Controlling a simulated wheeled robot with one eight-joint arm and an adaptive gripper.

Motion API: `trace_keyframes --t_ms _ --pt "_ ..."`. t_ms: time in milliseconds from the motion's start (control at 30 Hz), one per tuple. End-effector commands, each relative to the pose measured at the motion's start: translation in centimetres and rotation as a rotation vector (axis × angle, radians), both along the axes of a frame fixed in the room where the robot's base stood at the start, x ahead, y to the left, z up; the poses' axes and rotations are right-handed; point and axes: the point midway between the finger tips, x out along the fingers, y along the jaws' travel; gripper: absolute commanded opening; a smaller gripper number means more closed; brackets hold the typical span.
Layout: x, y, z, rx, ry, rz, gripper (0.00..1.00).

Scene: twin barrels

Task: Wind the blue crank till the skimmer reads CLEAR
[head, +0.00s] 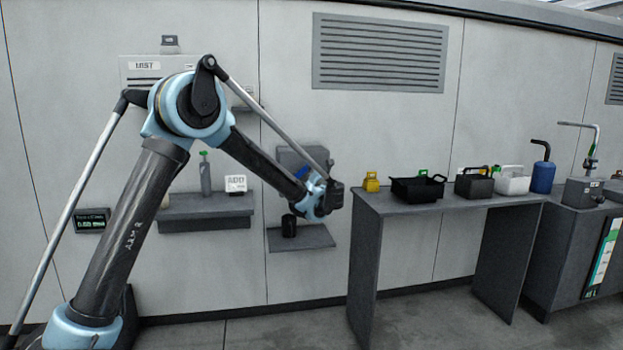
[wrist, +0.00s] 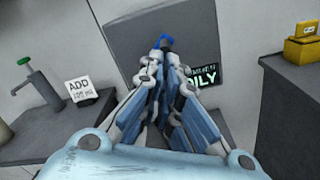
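The skimmer has a grey panel on the wall (head: 291,155), which also shows in the wrist view (wrist: 200,38). The blue crank (wrist: 164,42) shows just beyond my fingertips, and as a small blue piece in the head view (head: 301,173). A dark display (wrist: 206,76) beside my right finger shows green letters ending in "ILY"; the rest is hidden by the finger. My gripper (wrist: 162,60) points at the crank, with its fingertips close together. Whether they touch or hold the crank I cannot tell. In the head view my gripper (head: 313,198) is in front of the panel.
A black cup (head: 289,226) stands on a small shelf (head: 302,239) below the panel. A shelf at left (head: 205,203) holds a pump bottle (head: 205,175) and an "ADD" sign (head: 236,183). A table (head: 437,207) at right holds a yellow box (head: 371,182) and several bins.

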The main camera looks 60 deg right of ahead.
Motion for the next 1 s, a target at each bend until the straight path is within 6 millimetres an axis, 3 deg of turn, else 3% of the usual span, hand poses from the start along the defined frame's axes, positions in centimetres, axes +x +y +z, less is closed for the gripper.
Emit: trace_keyframes --t_ms 500,733,1000 --pt "-0.6 -6.5 -4.7 -0.489 0.126 0.118 0.00" --pt "-1.6 -7.9 -7.7 -0.752 0.173 0.109 0.00" --pt "-3.2 -8.1 -11.8 -1.059 0.218 0.041 0.00"
